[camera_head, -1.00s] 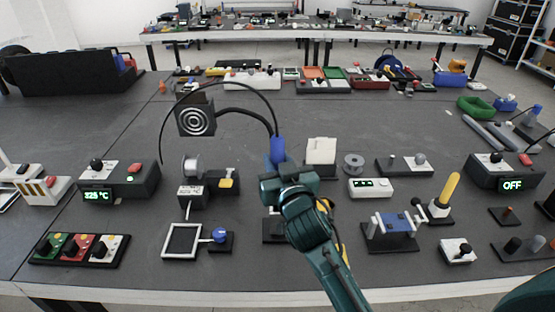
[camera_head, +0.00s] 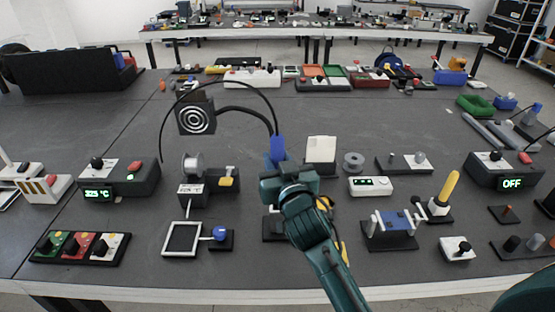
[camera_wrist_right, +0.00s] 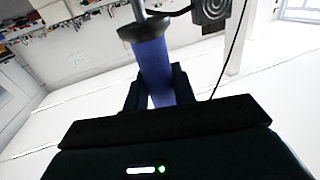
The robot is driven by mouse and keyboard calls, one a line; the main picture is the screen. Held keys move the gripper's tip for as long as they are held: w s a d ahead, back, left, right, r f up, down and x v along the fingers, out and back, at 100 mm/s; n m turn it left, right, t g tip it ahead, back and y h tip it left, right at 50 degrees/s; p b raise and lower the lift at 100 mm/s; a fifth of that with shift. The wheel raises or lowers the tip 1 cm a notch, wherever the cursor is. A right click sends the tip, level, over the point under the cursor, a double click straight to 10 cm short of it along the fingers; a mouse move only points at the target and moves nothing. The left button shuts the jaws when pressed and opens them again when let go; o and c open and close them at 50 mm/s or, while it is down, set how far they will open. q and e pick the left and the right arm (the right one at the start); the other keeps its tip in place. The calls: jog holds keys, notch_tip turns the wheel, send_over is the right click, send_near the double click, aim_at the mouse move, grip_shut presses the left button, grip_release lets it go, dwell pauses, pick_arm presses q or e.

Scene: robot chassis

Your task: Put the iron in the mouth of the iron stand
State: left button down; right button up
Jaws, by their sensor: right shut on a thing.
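My right gripper (camera_head: 278,170) is shut on the iron's blue handle (camera_head: 277,148) and holds it upright above the middle of the table. A black cable runs from the handle's top in an arc to the left. In the right wrist view the blue handle (camera_wrist_right: 154,68) stands between the fingers (camera_wrist_right: 154,95), with a dark flared collar and a grey shaft beyond it. The iron's tip is out of sight in the head view. A dark base (camera_head: 272,228) shows partly behind my right arm; I cannot tell whether it is the iron stand. My left gripper is not in view.
A box reading 325 °C (camera_head: 120,178) stands left. A solder spool holder (camera_head: 192,188) and yellow sponge (camera_head: 227,171) are left of the gripper. A round-faced fan (camera_head: 196,117) stands behind. A blue clamp fixture (camera_head: 392,225) is right.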

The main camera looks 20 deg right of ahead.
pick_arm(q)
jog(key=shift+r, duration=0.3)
pick_arm(e)
jog(key=shift+r, duration=0.1)
dwell(0.6)
dwell(0.5)
